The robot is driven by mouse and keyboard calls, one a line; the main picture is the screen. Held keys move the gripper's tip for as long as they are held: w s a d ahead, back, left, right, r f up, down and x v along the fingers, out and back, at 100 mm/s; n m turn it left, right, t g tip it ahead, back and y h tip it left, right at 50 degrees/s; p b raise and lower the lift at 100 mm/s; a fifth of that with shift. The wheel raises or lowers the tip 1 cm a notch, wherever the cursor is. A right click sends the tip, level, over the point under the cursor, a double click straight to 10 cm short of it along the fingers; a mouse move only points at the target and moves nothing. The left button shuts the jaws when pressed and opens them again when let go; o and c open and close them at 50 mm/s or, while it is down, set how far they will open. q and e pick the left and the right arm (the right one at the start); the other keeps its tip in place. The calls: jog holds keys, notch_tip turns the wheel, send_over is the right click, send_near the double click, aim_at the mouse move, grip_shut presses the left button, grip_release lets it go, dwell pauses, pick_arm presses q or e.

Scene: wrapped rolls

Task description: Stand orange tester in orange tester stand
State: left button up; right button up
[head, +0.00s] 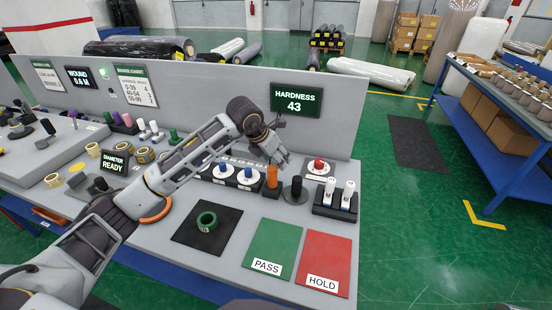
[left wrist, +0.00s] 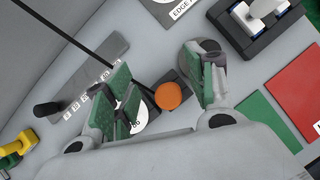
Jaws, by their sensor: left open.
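The orange tester (head: 272,176) stands upright, its lower end at a dark stand (head: 271,192) behind the black mat. In the left wrist view I look down on its round orange top (left wrist: 168,96), with part of the dark square stand beside it. My left gripper (head: 274,154) is just above the tester. In the left wrist view its green-padded fingers (left wrist: 168,88) are spread wide on either side of the tester, with gaps to both, and hold nothing. How deep the tester sits in the stand is hard to tell. My right gripper is not in view.
Two blue-and-white testers (head: 248,174) stand to the left of the orange one. A black round base with a post (head: 297,188) is close on its right. A white pair in a black holder (head: 347,196) is further right. Green PASS (head: 272,243) and red HOLD (head: 326,258) pads lie in front.

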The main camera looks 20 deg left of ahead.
pick_arm(q)
notch_tip(320, 180, up, 3)
jog(key=p, duration=0.2)
jog(key=shift+r+p, duration=0.2)
jog(key=shift+p, duration=0.1)
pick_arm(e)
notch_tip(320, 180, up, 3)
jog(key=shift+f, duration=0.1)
pick_arm(q)
jog(key=shift+r, duration=0.25)
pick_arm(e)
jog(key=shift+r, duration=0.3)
